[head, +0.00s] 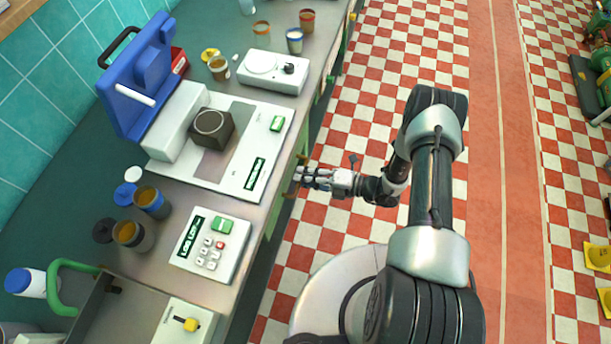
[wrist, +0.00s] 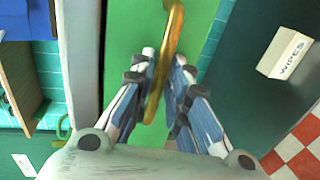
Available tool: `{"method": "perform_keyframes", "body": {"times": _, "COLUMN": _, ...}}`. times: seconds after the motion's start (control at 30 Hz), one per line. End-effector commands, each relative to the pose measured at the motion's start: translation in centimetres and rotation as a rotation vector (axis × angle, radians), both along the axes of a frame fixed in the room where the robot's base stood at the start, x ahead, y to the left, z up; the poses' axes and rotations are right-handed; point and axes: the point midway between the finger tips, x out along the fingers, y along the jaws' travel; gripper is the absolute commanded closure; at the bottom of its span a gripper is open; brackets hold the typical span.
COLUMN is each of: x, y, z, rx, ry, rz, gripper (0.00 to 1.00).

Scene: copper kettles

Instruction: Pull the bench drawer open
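The bench drawer has a green front (wrist: 202,22) with a curved brass handle (wrist: 172,40), below the grey bench top (wrist: 80,50) in the wrist view. In the head view my gripper (head: 300,176) reaches the bench's front side from the right, at the brass handle (head: 290,189). The drawer front is mostly hidden under the bench edge there. I see no clear opening at the drawer.
The bench top (head: 215,290) holds a scale with a dark block (head: 212,130), a keypad box (head: 211,246), a white device (head: 272,72) and several cups. A wipes box (wrist: 285,52) sits on a dark surface. The checkered floor (head: 330,130) beside the bench is clear.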

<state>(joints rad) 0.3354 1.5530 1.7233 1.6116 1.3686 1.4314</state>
Motion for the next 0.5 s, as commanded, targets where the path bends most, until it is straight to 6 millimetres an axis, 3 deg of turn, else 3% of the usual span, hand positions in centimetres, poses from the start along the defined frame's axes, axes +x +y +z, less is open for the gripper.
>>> {"method": "perform_keyframes", "body": {"times": 0.2, "x": 0.0, "y": -0.01, "z": 0.0, "rx": 0.0, "ry": 0.0, "rz": 0.0, "gripper": 1.0}}
{"method": "perform_keyframes", "body": {"times": 0.5, "x": 0.0, "y": -0.01, "z": 0.0, "rx": 0.0, "ry": 0.0, "rz": 0.0, "gripper": 1.0}}
